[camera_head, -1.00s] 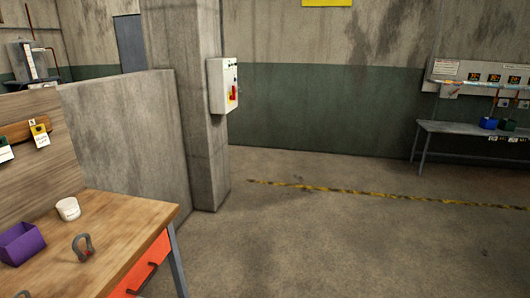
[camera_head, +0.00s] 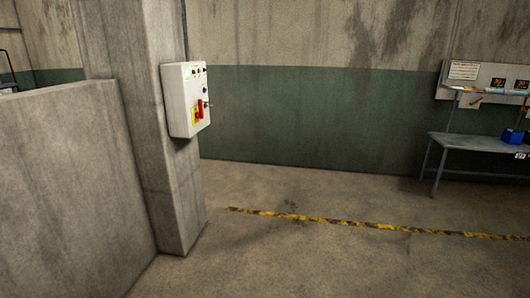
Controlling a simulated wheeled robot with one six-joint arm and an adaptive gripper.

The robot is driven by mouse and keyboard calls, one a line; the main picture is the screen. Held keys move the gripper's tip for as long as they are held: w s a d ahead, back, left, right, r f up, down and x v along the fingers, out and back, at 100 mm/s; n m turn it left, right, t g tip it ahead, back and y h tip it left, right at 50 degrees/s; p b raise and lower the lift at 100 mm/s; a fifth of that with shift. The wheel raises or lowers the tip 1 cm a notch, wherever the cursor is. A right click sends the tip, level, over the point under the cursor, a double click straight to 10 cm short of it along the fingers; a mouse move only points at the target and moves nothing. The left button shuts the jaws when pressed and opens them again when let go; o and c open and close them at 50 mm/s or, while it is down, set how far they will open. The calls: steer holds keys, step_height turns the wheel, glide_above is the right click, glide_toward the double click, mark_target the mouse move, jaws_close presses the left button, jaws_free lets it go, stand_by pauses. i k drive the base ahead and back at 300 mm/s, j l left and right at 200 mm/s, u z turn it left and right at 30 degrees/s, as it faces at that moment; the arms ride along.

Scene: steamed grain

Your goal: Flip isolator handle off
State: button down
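A light grey control box (camera_head: 186,99) is mounted on the right side of a concrete pillar, left of centre. Its front carries a red handle (camera_head: 200,108) on a yellow plate (camera_head: 195,116), which looks like the isolator. The handle stands roughly upright. Several small dark knobs or lamps sit along the top of the box. A small key-like part shows at its right edge. My gripper is not in view.
The concrete pillar (camera_head: 150,150) joins a low wall (camera_head: 70,180) on the left. A yellow-black floor stripe (camera_head: 340,222) crosses the open floor. A grey bench (camera_head: 480,144) with a blue bin (camera_head: 512,136) stands far right. The floor in front is clear.

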mark_target(200, 115)
steer(key=i, duration=1.75)
steer(key=i+l+u, duration=0.1)
steer(key=i+u, duration=0.3)
steer(key=i, duration=0.2)
steer(key=i+l+u, duration=0.4)
steer(key=i, duration=0.15)
steer(key=i+l+u, duration=0.35)
steer(key=i, duration=0.2)
steer(key=i+l+u, duration=0.4)
steer(key=l, duration=0.2)
